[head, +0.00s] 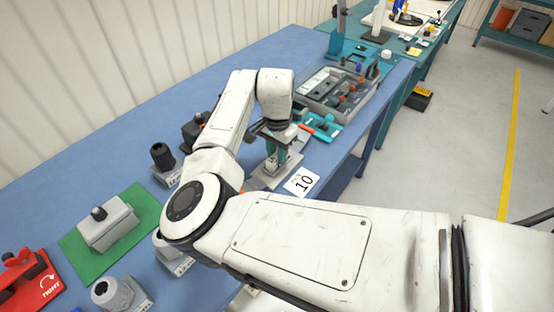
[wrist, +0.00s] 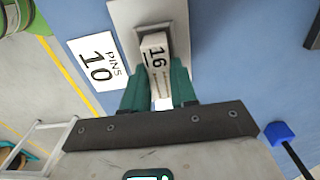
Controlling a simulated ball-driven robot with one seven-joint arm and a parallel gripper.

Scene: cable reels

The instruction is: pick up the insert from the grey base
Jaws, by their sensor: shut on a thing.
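The grey base (wrist: 128,14) is a flat plate with a dark-edged recess, just beyond the end of the insert. Whether the insert still sits in the recess or is clear of it, I cannot tell. In the head view my gripper (head: 275,162) points down over the grey base (head: 258,184), and its fingers and wrist hide much of the insert.
A white card reading 10 PINS (head: 301,181) lies right beside the base. A teal tool holder (head: 322,127) and a grey tray of parts (head: 338,90) stand behind. A green mat with a grey block (head: 108,223) and a red fixture (head: 28,280) are at the left.

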